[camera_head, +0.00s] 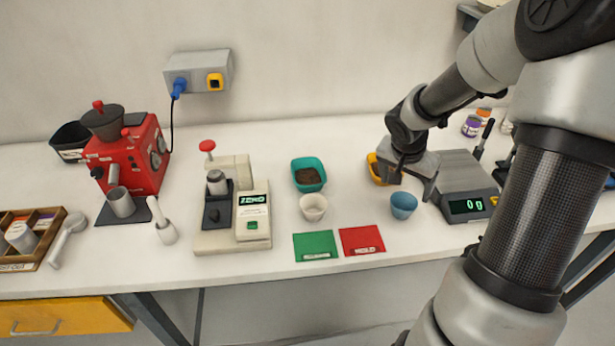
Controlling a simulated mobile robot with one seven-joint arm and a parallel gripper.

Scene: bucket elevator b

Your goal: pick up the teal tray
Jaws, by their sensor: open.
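The teal tray (297,163) stands on the white bench, left of my gripper, with dark brown material inside. It is upright, just behind a white cup (313,207). My gripper (404,180) is to the right of the tray, apart from it, over the bench near a yellow tray (375,169). My gripper is open. The yellow tray is partly hidden behind it, and I cannot tell whether they touch.
A blue cup (403,205) stands just in front of my gripper. A scale (462,180) reading 0 g is to the right. Green (316,246) and red (362,240) mats lie at the front edge. A device (233,215) and a red machine (130,160) stand left.

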